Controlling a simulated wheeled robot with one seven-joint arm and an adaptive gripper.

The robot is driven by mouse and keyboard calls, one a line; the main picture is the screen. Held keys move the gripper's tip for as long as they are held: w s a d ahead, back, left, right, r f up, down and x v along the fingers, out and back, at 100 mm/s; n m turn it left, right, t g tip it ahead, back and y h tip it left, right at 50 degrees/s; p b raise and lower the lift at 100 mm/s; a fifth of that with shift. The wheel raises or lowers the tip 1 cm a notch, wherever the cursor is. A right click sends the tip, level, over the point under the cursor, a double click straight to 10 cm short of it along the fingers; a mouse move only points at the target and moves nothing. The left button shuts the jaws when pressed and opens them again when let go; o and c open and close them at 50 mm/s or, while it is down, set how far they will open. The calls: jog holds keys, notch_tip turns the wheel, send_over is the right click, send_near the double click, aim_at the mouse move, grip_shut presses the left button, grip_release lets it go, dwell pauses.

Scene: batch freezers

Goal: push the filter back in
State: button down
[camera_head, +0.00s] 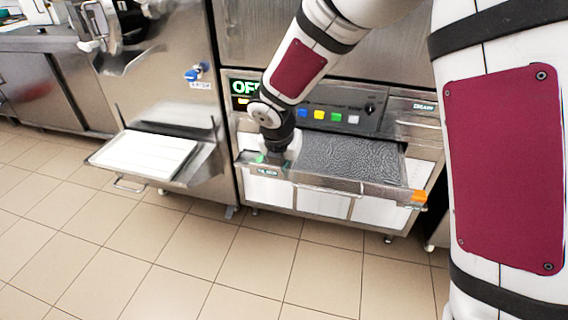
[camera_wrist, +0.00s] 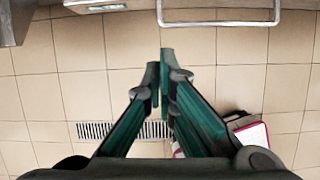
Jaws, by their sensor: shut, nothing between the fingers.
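The filter (camera_head: 350,155), a dark grey mesh panel in a metal-framed drawer, sticks out of the front of the right machine in the head view. Its front rail (camera_head: 340,181) runs across the drawer's outer edge, with an orange tag (camera_head: 418,196) at the right end. My gripper (camera_head: 278,160) points down at the left part of the drawer, near the front rail. My arm hides part of the drawer's left side, and I cannot tell whether the fingers touch it. In the wrist view my gripper (camera_wrist: 160,66) is shut and empty, with floor beyond the fingertips.
A control panel (camera_head: 330,117) with coloured buttons sits above the filter. To the left, a white tray (camera_head: 148,153) on a shelf juts from the neighbouring machine. The tiled floor (camera_head: 200,255) in front is clear. A floor grate (camera_wrist: 95,130) shows in the wrist view.

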jog(key=w+d+f+b, duration=0.1)
jog(key=w+f+b, duration=0.2)
jog(key=w+f, duration=0.4)
jog(key=shift+w+d+f+n+b, duration=0.3)
jog(key=shift+w+f+b, duration=0.1)
jog(key=shift+f, duration=1.15)
